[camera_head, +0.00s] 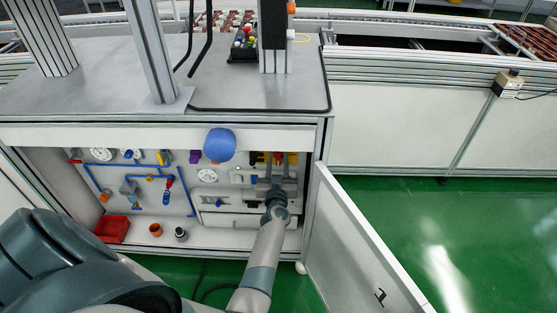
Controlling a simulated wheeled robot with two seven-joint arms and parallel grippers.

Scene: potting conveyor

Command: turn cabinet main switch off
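The cabinet (165,133) under the grey bench is open at the front, and its back panel carries valves, gauges and switches. Small red (278,157) and yellow (292,158) parts show at the panel's upper right, with dark parts beside them. One of these may be the main switch, but its handle position is too small to read. My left gripper (276,172) is inside the cabinet, right in front of these parts and partly covering them. I cannot tell whether it touches them or how far its fingers are apart. My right gripper is not in view.
The cabinet door (358,255) stands open at the right of my arm. A blue ball (220,145) shows in front of the cabinet's upper edge. A red bin (112,229) and small cups (156,230) stand on the cabinet floor. Green floor (460,215) is clear at the right.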

